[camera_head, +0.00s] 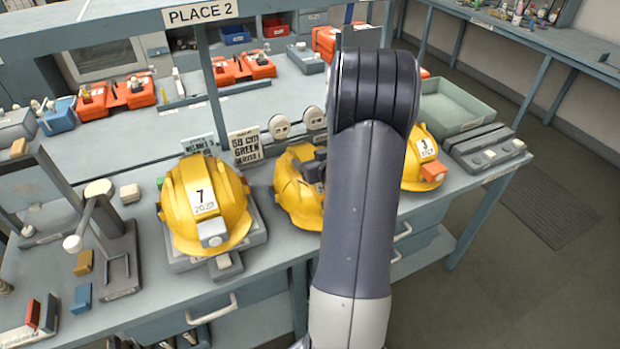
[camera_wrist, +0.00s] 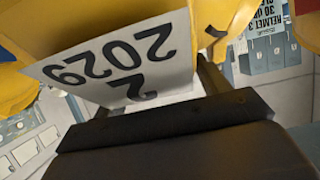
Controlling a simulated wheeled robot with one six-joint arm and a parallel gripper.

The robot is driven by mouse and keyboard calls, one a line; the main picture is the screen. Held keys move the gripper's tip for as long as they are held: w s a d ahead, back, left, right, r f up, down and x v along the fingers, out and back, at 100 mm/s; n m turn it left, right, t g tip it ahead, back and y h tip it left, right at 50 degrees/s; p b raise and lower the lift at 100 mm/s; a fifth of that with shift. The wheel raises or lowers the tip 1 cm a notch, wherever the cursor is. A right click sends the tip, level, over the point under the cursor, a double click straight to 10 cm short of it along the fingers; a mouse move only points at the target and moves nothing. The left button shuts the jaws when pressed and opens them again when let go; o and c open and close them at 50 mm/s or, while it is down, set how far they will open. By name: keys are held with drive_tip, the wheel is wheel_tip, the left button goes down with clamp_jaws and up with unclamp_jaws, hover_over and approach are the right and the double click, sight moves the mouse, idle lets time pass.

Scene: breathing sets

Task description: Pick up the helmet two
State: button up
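Helmet two is a yellow hard hat whose white label reads "2" and "2029" upside down; it (camera_wrist: 130,62) fills the upper part of the wrist view, very close. In the head view, the middle yellow helmet (camera_head: 297,190) sits at the bench front, between helmet 7 and helmet 3, partly covered by my arm; its number is hidden there. My gripper (camera_wrist: 155,100) is right at the label side of helmet two, its fingers apart. Whether they press on the helmet is not clear. In the head view my arm hides most of the gripper.
Helmet 7 (camera_head: 203,212) sits on a grey stand at left, and helmet 3 (camera_head: 422,160) is close on the right. A green-grey tray (camera_head: 455,108) stands at right.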

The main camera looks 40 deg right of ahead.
drive_tip(key=c, duration=1.4)
drive_tip(key=shift+c, duration=0.2)
